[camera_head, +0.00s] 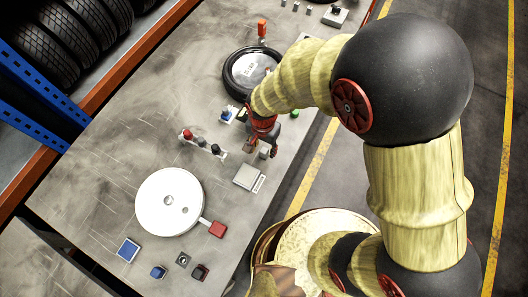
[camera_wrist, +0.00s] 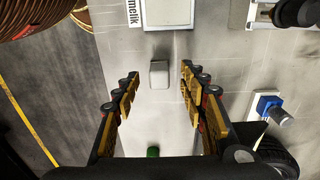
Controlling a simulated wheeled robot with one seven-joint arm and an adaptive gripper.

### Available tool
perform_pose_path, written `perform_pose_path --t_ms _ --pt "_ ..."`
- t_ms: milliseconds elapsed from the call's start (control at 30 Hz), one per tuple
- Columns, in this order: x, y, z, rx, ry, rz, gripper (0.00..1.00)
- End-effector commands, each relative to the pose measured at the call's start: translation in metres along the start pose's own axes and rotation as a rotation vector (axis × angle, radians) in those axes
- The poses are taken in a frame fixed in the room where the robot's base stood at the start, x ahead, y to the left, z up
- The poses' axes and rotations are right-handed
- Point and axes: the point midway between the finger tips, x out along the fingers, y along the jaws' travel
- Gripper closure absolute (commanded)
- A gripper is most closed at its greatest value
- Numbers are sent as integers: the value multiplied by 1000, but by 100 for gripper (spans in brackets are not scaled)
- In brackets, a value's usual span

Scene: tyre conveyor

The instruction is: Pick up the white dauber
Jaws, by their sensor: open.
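A small pale grey-white block (camera_wrist: 158,75), which looks like the white dauber, stands on the table between the lines of my two fingers in the wrist view, ahead of the fingertips. In the head view it shows as a small pale piece (camera_head: 264,151) just beside my gripper (camera_head: 269,142). My gripper also shows in the wrist view (camera_wrist: 159,82), with its fingers spread wide and nothing touching them. The gripper hides part of the table around the block in the head view.
A flat scale-like box (camera_head: 249,177) lies close to the block. A blue-topped piece (camera_head: 226,115), a green-topped piece (camera_head: 295,113) and a rack with red and black knobs (camera_head: 203,143) surround my gripper. A tyre (camera_head: 232,82) lies behind; a white disc (camera_head: 168,208) is front left.

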Motion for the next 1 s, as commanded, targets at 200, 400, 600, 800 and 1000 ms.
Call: perform_pose_path --t_ms 200,400,600,800,1000 --pt "33 1 -3 0 -2 3 58" --pt "43 1 -4 0 0 0 58" --pt "42 1 -4 0 0 0 62" --pt "42 1 -4 -1 0 0 74" --pt "42 1 -4 -1 0 0 85"
